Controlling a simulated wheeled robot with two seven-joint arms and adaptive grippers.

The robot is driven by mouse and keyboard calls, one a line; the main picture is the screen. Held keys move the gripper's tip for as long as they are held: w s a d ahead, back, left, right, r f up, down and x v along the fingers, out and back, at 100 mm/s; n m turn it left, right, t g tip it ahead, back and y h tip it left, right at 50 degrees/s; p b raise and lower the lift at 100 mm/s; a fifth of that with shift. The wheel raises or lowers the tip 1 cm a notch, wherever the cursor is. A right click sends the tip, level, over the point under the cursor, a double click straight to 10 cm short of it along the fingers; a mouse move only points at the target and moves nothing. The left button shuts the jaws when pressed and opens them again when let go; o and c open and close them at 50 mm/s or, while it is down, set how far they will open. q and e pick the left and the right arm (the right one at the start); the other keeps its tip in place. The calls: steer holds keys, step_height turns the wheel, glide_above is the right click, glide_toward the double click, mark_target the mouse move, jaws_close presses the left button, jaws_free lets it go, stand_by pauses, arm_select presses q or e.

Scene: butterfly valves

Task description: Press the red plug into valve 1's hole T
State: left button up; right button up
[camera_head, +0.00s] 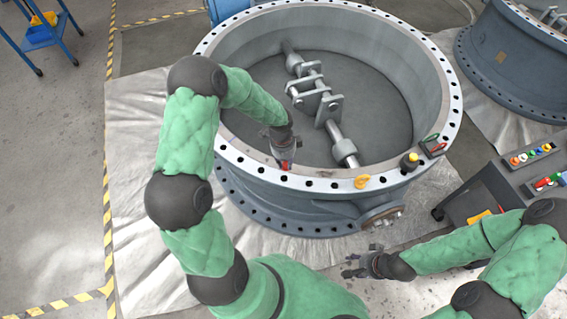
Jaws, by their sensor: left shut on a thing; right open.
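Valve 1 appears to be the large grey ring-shaped valve body (300,205) in the middle, with bolt holes around its pale top rim. My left gripper (284,162) is at the near rim, left of centre, pointing down. It is shut on the small red plug (285,167), which is at the rim's surface. I cannot tell whether the plug is in a hole or just above one, and no hole letter is readable. My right gripper (362,266) is open and empty, low in front of the valve, well apart from it.
On the rim are a yellow-orange item (362,181), a black item with a yellow top (409,161) and a small red and green tool holder (434,144). A dark cart (487,192) with coloured plugs stands at right. A second valve (515,65) is behind it.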

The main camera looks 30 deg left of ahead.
arm_select(q)
steer(key=shift+s+a+f+m, duration=0.15)
steer(key=shift+a+f+m, duration=0.15)
steer(key=shift+f+m, duration=0.3)
steer(key=b, duration=0.5)
glide_above(284, 174)
steer(key=s, duration=0.2)
step_height(284, 174, down, 6)
steer(key=shift+w+d+r, duration=0.15)
steer(key=shift+w+d, duration=0.05)
steer(key=shift+d, duration=0.2)
steer(key=shift+p, duration=0.3)
steer(key=shift+f+b, duration=0.6)
steer(key=shift+f, duration=0.4)
stand_by(1.3)
steer(key=shift+f, duration=0.25)
steer(key=o, duration=1.4)
steer(key=shift+r, duration=0.15)
